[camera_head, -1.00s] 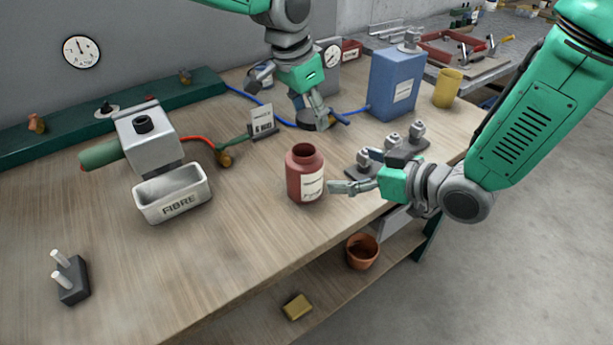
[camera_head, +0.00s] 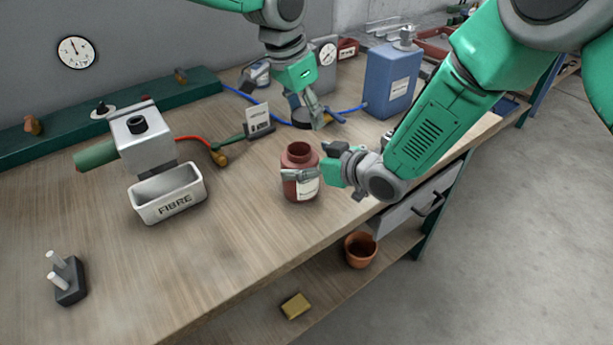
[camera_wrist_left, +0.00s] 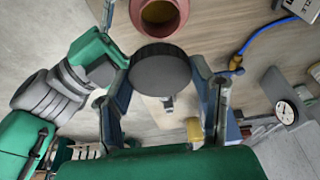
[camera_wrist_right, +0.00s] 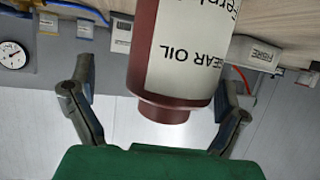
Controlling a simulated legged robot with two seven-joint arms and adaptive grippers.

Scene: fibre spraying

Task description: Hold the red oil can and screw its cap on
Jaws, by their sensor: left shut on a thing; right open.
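The red oil can (camera_head: 299,163) stands upright and open-mouthed on the bench; its label reads gear oil in the right wrist view (camera_wrist_right: 180,55). My right gripper (camera_head: 312,164) is at the can's side, its open fingers on either side of the body, with gaps visible in the right wrist view. My left gripper (camera_head: 312,116) is shut on the round black cap (camera_wrist_left: 160,69). It holds the cap behind and above the can, apart from the mouth. The cap shows only partly in the head view.
A white fibre tray (camera_head: 168,198) and grey sprayer box (camera_head: 140,135) stand to the left. A blue canister (camera_head: 390,82) and blue hose (camera_head: 265,108) are behind. My right arm covers the bench's right side. The front left bench is mostly clear.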

